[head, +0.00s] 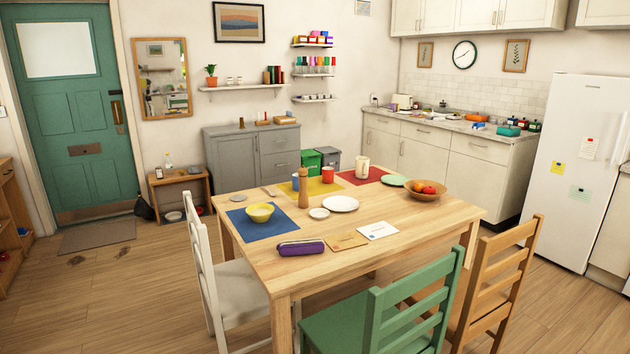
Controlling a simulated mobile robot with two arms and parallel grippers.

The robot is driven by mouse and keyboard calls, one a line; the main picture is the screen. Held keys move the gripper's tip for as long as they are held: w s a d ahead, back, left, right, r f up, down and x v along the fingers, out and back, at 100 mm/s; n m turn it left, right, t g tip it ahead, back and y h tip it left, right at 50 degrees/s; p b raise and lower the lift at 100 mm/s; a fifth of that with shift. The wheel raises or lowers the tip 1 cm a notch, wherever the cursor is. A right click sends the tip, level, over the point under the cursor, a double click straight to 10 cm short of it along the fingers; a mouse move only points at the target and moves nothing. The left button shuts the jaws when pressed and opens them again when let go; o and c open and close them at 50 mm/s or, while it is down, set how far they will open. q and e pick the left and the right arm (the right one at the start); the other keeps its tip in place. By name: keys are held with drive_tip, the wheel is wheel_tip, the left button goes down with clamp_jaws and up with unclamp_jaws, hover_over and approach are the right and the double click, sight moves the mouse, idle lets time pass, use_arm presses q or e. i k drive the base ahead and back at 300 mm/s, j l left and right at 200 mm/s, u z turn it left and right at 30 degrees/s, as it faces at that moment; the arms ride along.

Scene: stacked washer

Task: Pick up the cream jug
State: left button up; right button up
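A cream jug (362,168) stands upright towards the far side of the wooden table (283,270), by the edge of the red placemat (375,178). A red mug (328,175) stands to its left, and a pale green plate (394,181) lies to its right. Neither of my grippers shows in the head view.
On the table are a yellow bowl (260,212), a pepper mill (303,190), a white plate (340,204), a fruit bowl (426,190) and a purple case (301,248). A white chair (205,270), a green chair (385,310) and a wooden chair (495,285) surround it. Floor at left is mostly clear.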

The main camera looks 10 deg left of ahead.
sight(362, 163)
drive_tip(key=i+j+u, duration=0.35)
drive_tip(key=j, duration=0.2)
drive_tip(key=i+j+u, duration=0.7)
drive_tip(key=i, duration=0.25)
drive_tip(key=i+j+u, duration=0.35)
drive_tip(key=i, duration=0.2)
drive_tip(key=i+j+u, duration=0.1)
drive_tip(key=i+u, duration=0.2)
drive_tip(key=i, duration=0.25)
drive_tip(key=i+l+z, duration=0.2)
drive_tip(key=i, duration=0.6)
drive_tip(key=i+j+z, duration=0.15)
drive_tip(key=i, duration=0.7)
drive_tip(key=i+j+z, duration=0.2)
drive_tip(key=i, duration=0.6)
drive_tip(key=i+l+z, duration=0.2)
drive_tip(key=i+z, duration=0.2)
drive_tip(key=i, duration=0.15)
drive_tip(key=i+z, duration=0.45)
drive_tip(key=i+j+z, duration=0.2)
drive_tip(key=i+z, duration=0.2)
drive_tip(key=i, duration=0.2)
drive_tip(key=i+j+z, duration=0.3)
drive_tip(key=i+z, duration=0.15)
drive_tip(key=i, duration=0.05)
